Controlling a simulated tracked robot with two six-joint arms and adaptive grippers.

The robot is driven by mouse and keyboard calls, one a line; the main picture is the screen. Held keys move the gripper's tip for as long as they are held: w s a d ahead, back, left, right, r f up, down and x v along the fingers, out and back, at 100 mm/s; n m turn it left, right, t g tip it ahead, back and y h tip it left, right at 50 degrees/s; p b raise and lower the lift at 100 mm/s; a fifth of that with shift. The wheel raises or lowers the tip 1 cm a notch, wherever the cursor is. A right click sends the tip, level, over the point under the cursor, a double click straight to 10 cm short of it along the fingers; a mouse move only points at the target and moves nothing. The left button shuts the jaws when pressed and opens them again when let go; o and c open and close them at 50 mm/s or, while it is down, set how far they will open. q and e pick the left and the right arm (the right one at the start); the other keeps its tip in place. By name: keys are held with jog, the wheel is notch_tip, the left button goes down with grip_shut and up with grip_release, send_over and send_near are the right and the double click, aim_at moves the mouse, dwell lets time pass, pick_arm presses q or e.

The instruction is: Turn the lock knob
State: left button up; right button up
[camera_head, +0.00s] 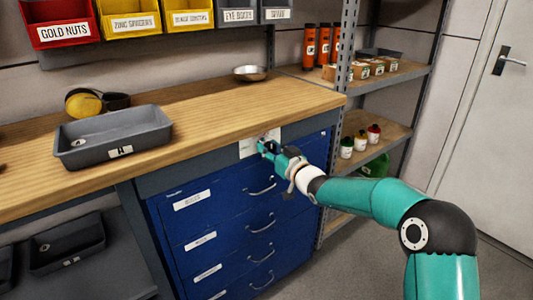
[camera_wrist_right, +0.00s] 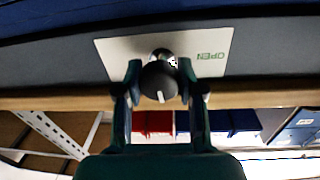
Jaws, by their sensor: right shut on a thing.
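The lock knob (camera_wrist_right: 159,80) is a dark round knob with a white pointer mark, on a pale plate (camera_wrist_right: 118,52) lettered "OPEN" in the right wrist view. The lettering is upside down there. My right gripper (camera_wrist_right: 158,90) has one finger on each side of the knob and is shut on it. In the head view, my right gripper (camera_head: 268,148) is at the plate (camera_head: 247,147) on the bench front, above the blue drawer cabinet (camera_head: 190,222). The knob is hidden there by the gripper. My left gripper is not in view.
A grey tray (camera_head: 152,139) marked "A" stands on the wooden bench (camera_head: 218,112), near yellow ear defenders (camera_head: 84,102) and a metal bowl (camera_head: 250,73). Labelled bins (camera_head: 60,32) hang above. A metal shelf unit (camera_head: 390,76) stands right of the cabinet. Floor is free at lower right.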

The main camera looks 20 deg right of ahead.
jog(key=n+b, duration=0.5)
jog(key=shift+a+f, duration=0.15)
jog(key=shift+f, duration=0.25)
jog(key=n+b, duration=0.2)
jog(key=shift+n, duration=0.4)
jog(key=n+b, duration=0.3)
jog(key=n, duration=0.1)
jog(key=shift+a+n+y, duration=0.1)
jog(key=shift+n+y, duration=0.3)
jog(key=shift+n+y+b, duration=0.3)
jog(key=shift+n+b, duration=0.5)
jog(key=shift+n, duration=2)
jog(key=o, duration=1.1)
jog(key=shift+r, duration=0.1)
jog(key=shift+c, duration=0.2)
jog(key=shift+o, duration=0.5)
jog(key=shift+r, duration=0.1)
